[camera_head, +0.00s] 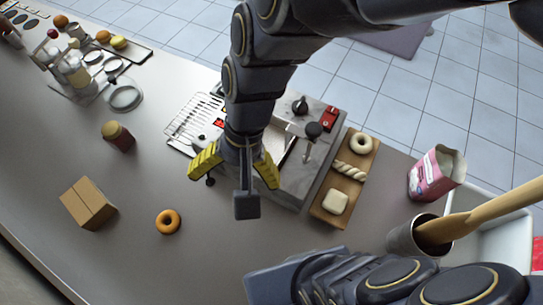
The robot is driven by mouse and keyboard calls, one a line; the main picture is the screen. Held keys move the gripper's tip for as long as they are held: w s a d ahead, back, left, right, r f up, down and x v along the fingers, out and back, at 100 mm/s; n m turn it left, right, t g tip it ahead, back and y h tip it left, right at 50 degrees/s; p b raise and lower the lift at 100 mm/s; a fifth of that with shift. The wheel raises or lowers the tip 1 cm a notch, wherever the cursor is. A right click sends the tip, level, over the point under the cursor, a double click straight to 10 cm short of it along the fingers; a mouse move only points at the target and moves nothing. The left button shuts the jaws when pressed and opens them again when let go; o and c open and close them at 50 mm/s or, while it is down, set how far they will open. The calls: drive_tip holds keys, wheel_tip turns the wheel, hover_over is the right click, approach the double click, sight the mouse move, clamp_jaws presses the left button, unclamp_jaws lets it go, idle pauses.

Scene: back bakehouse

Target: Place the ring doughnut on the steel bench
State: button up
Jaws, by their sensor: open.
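A pale ring doughnut (361,143) lies on the far end of a wooden board (318,211), beside a twist (349,171) and a square bun (336,202). A golden-brown ring (168,222), doughnut or bagel, lies flat on the grey steel bench (205,262). My gripper (234,182) is open, with its yellow fingers spread and nothing seen between them. In the picture it is left of the board and up and right of the brown ring. Its height above the bench is hard to tell.
A steel machine (298,168) with a wire rack (192,118) stands behind my gripper. A cardboard box (88,204) and a jar (117,136) are at left. A pink-and-white bag (436,173) and a metal cup (405,238) are at right. The front middle bench is clear.

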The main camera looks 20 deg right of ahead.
drive_tip(key=s+d+r+n+h, duration=0.2)
drive_tip(key=s+d, duration=0.4)
drive_tip(key=d, duration=0.3)
drive_tip(key=shift+s+r+n+g+h, duration=0.3)
drive_tip(key=shift+r+n+h, duration=0.1)
drive_tip(key=shift+r+n, duration=0.5)
